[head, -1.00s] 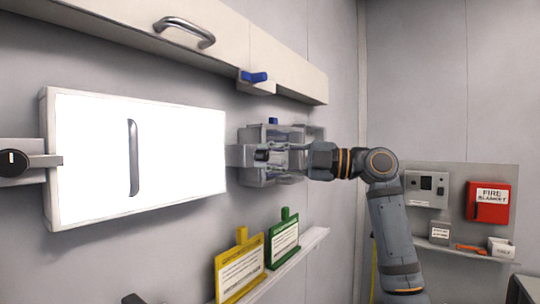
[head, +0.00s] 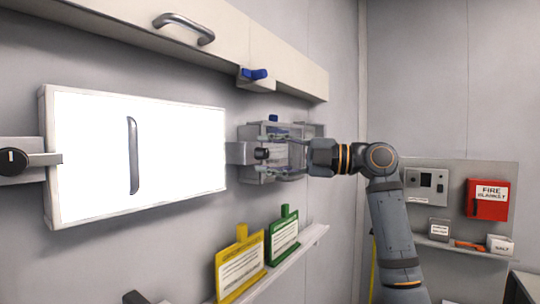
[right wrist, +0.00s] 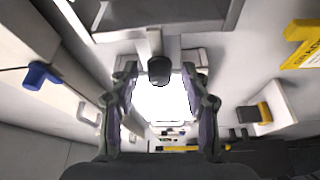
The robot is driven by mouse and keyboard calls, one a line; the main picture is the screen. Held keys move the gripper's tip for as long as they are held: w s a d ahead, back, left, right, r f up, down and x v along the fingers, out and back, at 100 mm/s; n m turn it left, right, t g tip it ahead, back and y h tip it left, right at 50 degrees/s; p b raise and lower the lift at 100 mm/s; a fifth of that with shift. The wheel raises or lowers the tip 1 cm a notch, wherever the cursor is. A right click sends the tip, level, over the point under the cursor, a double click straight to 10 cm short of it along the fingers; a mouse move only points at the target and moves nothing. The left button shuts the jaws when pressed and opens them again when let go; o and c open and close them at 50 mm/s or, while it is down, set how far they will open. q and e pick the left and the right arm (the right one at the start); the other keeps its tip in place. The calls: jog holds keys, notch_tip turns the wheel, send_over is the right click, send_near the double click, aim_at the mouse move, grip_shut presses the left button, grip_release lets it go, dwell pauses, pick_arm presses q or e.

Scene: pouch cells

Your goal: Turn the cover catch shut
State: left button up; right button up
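A white lit panel (head: 85,150) is on the wall. A grey catch (head: 238,153) with a black knob (head: 261,154) lies at its right edge, its bar level and pointing at the panel. A second catch (head: 30,160) with a black knob reaches over the left edge. My right gripper (head: 272,153) comes from the right with its fingers apart, above and below the black knob. In the right wrist view the black knob (right wrist: 160,70) shows between the open fingers (right wrist: 162,88), with a gap on each side. My left gripper is not in view.
A grey see-through box (head: 312,132) is on the wall behind my right fingers. A cabinet with a blue catch (head: 254,75) hangs above. A yellow tag (head: 240,270) and a green tag (head: 284,240) stand on a ledge below. A red fire blanket box (head: 488,200) is far right.

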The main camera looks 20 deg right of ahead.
jog(key=v, duration=1.2)
